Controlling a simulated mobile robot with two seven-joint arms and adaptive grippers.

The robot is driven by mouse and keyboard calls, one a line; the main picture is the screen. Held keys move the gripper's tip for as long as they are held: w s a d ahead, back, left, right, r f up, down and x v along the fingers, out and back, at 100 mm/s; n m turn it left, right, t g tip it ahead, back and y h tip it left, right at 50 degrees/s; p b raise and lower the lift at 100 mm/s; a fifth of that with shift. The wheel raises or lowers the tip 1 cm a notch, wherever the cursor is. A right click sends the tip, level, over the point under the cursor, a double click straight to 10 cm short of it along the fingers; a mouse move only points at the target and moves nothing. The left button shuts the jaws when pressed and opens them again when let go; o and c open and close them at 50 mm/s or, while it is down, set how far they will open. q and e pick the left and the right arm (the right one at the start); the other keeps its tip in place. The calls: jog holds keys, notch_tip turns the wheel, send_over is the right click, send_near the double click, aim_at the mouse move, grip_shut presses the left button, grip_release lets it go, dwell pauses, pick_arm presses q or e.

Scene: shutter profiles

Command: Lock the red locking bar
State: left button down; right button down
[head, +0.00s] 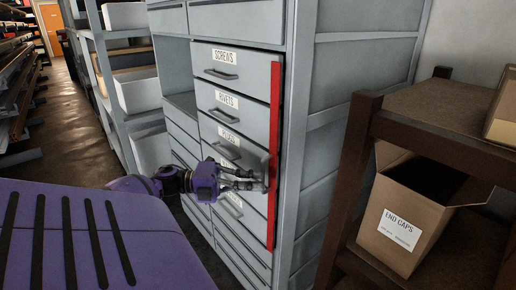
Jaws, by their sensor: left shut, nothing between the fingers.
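The red locking bar (274,120) is a long narrow upright strip along the right edge of the drawer fronts on the grey cabinet (315,60). My left gripper (262,182) is shut and empty, with its fingertips at the lower half of the bar. They overlap the bar in the head view; I cannot tell whether they touch it. The gripper hides a small part of the bar and part of a lower drawer. The drawers labelled SCREWS (222,70) and RIVETS (228,102) show above the gripper. My right gripper is not in view.
A brown shelf (420,132) stands close on the right, with an open cardboard box (404,234) labelled END CAPS. Grey shelving with white bins (138,92) stands at the left of the cabinet. An aisle floor (62,125) runs back at the left.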

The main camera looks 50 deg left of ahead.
pick_arm(q)
jog(key=shift+a, duration=0.35)
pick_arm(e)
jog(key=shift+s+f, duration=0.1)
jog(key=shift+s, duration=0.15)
pick_arm(q)
jog(key=shift+a+r, duration=0.1)
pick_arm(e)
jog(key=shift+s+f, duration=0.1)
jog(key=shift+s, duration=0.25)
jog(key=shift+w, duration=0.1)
pick_arm(q)
jog(key=v, duration=1.1)
jog(key=shift+s, duration=0.4)
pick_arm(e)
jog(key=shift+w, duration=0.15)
pick_arm(q)
jog(key=shift+a, duration=0.1)
